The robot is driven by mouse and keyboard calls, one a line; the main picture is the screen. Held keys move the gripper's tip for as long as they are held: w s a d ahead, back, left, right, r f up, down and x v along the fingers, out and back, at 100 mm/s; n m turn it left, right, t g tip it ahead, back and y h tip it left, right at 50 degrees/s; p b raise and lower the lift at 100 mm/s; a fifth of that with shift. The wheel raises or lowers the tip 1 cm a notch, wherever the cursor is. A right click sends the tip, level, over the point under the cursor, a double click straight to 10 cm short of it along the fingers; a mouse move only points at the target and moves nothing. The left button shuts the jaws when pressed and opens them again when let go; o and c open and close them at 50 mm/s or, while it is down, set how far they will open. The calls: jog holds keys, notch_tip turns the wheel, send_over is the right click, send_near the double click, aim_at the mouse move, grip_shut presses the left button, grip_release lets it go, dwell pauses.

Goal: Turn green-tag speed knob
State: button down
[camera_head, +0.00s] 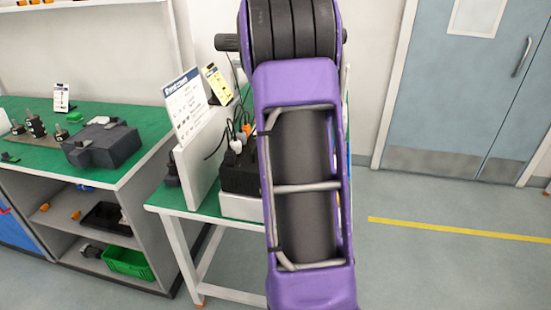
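I see no knob with a green tag that I can make out in the head view. A black device (239,175) sits on a white box on the green-topped table (164,200), partly behind my purple arm. Small black parts (37,126) stand on a plate on the bench at left, too small to tell whether any is a speed knob. A little green item (74,116) lies near them. My arm fills the middle of the view and hides much of the table. My gripper is not visible.
A green-topped bench (105,172) at left holds a dark grey case (102,145), with a green crate (127,262) and a black tray (107,218) on shelves below. A white board (196,165) stands on the table. Floor at right is clear before blue doors (477,90).

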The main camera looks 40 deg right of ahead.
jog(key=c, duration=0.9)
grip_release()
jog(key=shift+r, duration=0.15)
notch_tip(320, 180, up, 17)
jog(key=p, duration=0.2)
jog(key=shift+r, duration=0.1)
